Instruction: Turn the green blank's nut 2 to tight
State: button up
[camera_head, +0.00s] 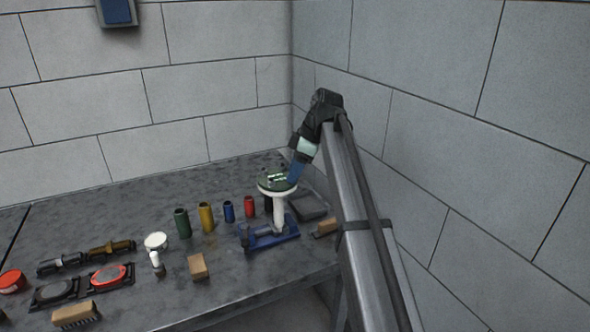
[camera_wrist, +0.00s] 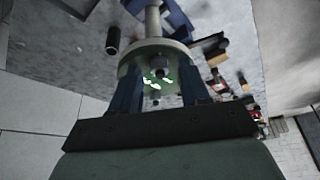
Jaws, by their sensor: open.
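The green blank (camera_head: 271,182) is a round disc lying on the white flange of a stand (camera_head: 279,213), which rises from a blue base (camera_head: 262,240). In the wrist view the blank (camera_wrist: 147,72) shows between and beyond my fingers, with bright reflections and a dark nut-like piece (camera_wrist: 160,73) on it. I cannot tell which nut is nut 2 or whether it is tight. My gripper (camera_head: 290,177) comes down from the upper right at the blank's right side. In the wrist view its two blue fingers (camera_wrist: 158,92) are apart, with nothing clearly held between them.
Green (camera_head: 182,223), yellow (camera_head: 206,217), blue (camera_head: 228,211) and red (camera_head: 249,206) cylinders stand left of the stand. A dark tray (camera_head: 307,206) lies to its right. A wooden block (camera_head: 197,266) and a brush (camera_head: 76,314) lie nearer the front. Walls close the back and right.

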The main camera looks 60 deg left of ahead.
jog(key=shift+c, duration=0.4)
grip_shut()
